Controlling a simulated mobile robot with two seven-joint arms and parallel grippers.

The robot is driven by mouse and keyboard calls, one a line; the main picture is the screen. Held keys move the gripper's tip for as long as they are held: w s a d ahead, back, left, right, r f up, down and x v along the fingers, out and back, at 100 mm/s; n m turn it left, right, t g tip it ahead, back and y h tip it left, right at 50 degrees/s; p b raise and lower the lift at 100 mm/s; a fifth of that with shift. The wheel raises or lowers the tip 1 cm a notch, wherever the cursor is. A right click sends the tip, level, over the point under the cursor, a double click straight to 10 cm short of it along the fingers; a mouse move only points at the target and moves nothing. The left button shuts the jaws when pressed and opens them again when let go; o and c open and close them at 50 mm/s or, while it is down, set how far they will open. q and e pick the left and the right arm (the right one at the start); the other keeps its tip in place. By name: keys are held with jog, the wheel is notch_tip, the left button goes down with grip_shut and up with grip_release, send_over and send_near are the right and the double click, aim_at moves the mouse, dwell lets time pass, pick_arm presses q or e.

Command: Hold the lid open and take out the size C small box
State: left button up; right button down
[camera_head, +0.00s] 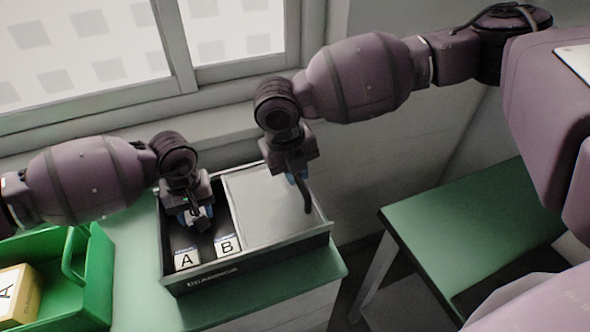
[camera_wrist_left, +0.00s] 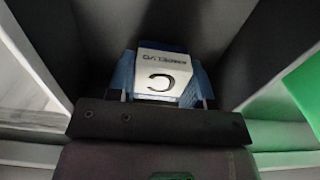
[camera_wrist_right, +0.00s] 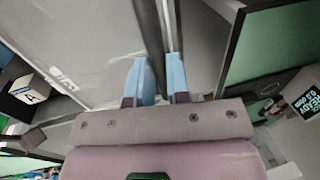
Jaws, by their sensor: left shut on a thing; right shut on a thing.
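A dark box (camera_head: 205,277) with a pale grey lid (camera_head: 262,212) stands on a green-topped table; the lid covers its right part and the left part is open. My right gripper (camera_head: 297,177) is shut on the lid near its far right edge; the lid edge runs between its blue fingers in the right wrist view (camera_wrist_right: 157,80). My left gripper (camera_head: 196,220) is down at the open part, shut on the size C small box (camera_wrist_left: 162,78), whose letter C faces up between the fingers. In the head view the gripper mostly hides this box.
Small boxes A (camera_head: 186,260) and B (camera_head: 227,245) lie at the near end of the open part. A green basket (camera_head: 98,275) holding a yellow box A (camera_head: 18,295) is at left. A second green table (camera_head: 470,225) stands at right. The window wall is close behind.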

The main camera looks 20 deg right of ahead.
pick_arm(q)
jog(key=a+r, duration=0.4)
jog(key=r, duration=0.7)
jog(key=shift+a+r, duration=0.2)
jog(key=shift+r, duration=0.15)
pick_arm(e)
jog(key=shift+r, duration=0.1)
dwell(0.5)
pick_arm(q)
jog(key=shift+s, duration=0.1)
pick_arm(e)
jog(key=a, duration=1.5)
pick_arm(q)
jog(key=shift+d, duration=0.15)
